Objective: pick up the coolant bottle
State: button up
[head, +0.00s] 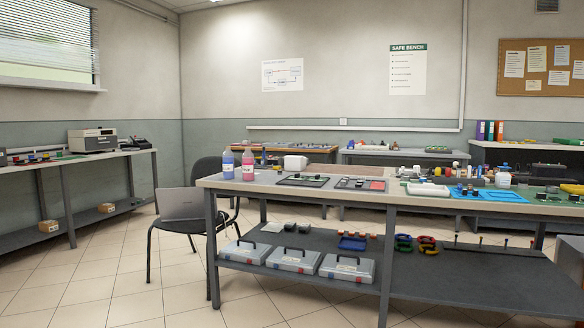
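Two bottles stand upright near the left end of the middle bench (340,201). One bottle has blue contents (228,164). The other bottle, just right of it, has pink contents (249,166) and a pale label. A white bottle (503,179) with a blue cap stands farther right on the same bench. Labels are too small to read, so I cannot tell which is the coolant bottle. My gripper is not in view.
A chair (205,185) with a laptop (181,204) stands left of the bench. Trays (303,181) with small parts lie right of the bottles. Several grey cases (293,258) sit on the lower shelf. Tiled floor (90,275) is clear at left.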

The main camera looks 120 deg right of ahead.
aim_at(228, 159)
jog(key=z, duration=3.8)
jog(key=u, duration=1.15)
jog(key=k+u, duration=0.1)
jog(key=u, duration=1.05)
jog(key=k+u, duration=0.1)
jog(key=u, duration=1.1)
jog(key=j+u, duration=0.1)
jog(key=u, duration=1.05)
jog(key=z, duration=4.45)
jog(key=l, duration=0.05)
